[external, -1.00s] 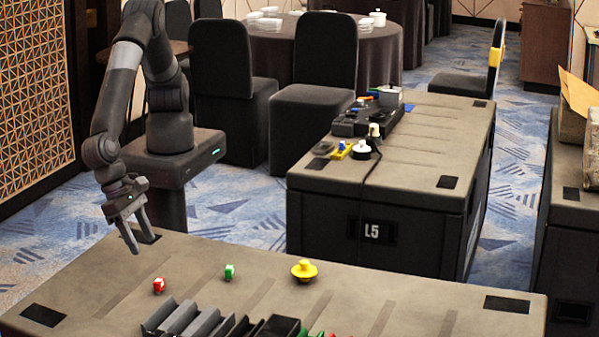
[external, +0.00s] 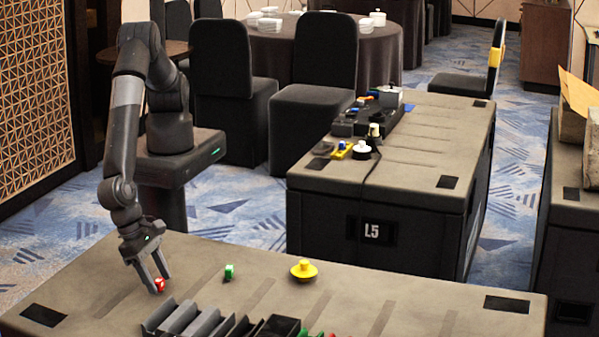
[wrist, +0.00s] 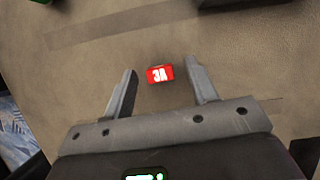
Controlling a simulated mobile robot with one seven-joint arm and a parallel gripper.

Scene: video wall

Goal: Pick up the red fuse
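The red fuse (external: 160,285) stands on the grey top of the case (external: 390,290) near its left end. In the wrist view the red fuse (wrist: 160,74) shows a white "3A" label and lies between the fingertips, with a gap on both sides. My gripper (external: 161,284) is open and points down at the fuse. In the wrist view my gripper (wrist: 160,78) has its fingers spread and nothing held. Whether the fingertips touch the case top cannot be told.
A green fuse (external: 229,272) and a yellow knob-like piece (external: 304,270) stand to the right on the same case. A row of dark slotted holders (external: 190,322) is at the front edge. A second case (external: 420,165) stands behind with small parts on it.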

